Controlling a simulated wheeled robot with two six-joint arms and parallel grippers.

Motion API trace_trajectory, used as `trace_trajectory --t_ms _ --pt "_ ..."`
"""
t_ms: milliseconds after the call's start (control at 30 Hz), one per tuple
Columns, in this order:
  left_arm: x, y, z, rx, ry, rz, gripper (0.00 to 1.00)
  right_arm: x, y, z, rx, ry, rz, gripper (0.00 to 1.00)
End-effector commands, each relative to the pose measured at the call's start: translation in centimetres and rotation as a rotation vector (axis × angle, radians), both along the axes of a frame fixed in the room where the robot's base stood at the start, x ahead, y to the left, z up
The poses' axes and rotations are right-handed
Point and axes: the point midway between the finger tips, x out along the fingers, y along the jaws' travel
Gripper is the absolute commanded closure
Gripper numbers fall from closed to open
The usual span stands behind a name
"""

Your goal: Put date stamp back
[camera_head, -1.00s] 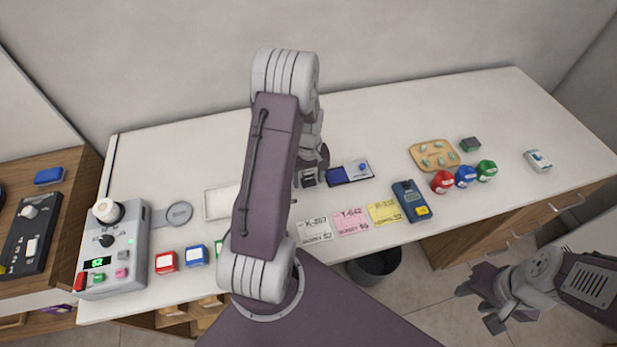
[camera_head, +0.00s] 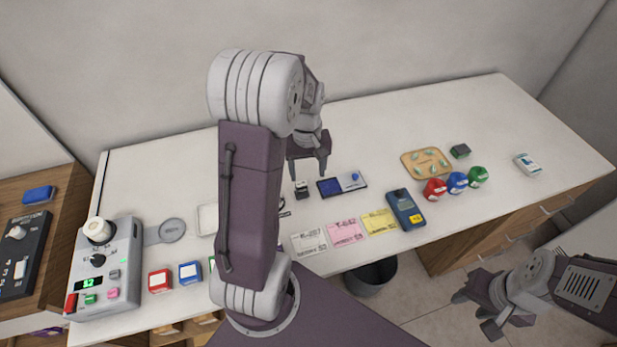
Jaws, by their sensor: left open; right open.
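A small black stamp with a pale top (camera_head: 302,188), which looks like the date stamp, stands upright on the white counter just left of the blue ink pad (camera_head: 328,187). My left gripper (camera_head: 308,173) is open and empty. Its fingers point down just behind the stamp in the picture and appear apart from it. My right gripper (camera_head: 481,311) is open and empty, low at the right, off the counter's front edge. My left arm hides part of the counter's middle.
White, pink (camera_head: 346,232) and yellow tickets and a blue handheld device (camera_head: 405,209) lie along the front. Red, blue and green round containers (camera_head: 457,183) and a wooden board (camera_head: 427,163) stand right. A grey control box (camera_head: 105,270) stands left.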

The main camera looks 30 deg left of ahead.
Motion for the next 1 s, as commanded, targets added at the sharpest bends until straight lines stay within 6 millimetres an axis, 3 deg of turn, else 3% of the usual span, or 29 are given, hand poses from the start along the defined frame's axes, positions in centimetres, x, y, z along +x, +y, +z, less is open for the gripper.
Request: trace_trajectory --t_ms 33,100,200,300,1000 --pt "-1.3 -3.0 0.0 0.002 -0.013 -0.134 0.39 0.0 0.0 0.0 0.000 0.000 0.000 0.59" --pt "-3.6 -6.8 -0.3 0.008 -0.039 -0.338 0.39 0.0 0.0 0.0 0.000 0.000 0.000 0.59" --pt "-6.9 -10.3 -0.8 0.018 -0.071 -0.576 0.39 0.0 0.0 0.0 0.000 0.000 0.000 0.59" --pt "-9.0 -11.9 -1.2 0.024 -0.087 -0.710 0.39 0.0 0.0 0.0 0.000 0.000 0.000 0.59" --pt "-9.5 -12.1 -1.4 0.025 -0.089 -0.737 0.39 0.0 0.0 0.0 0.000 0.000 0.000 0.59"
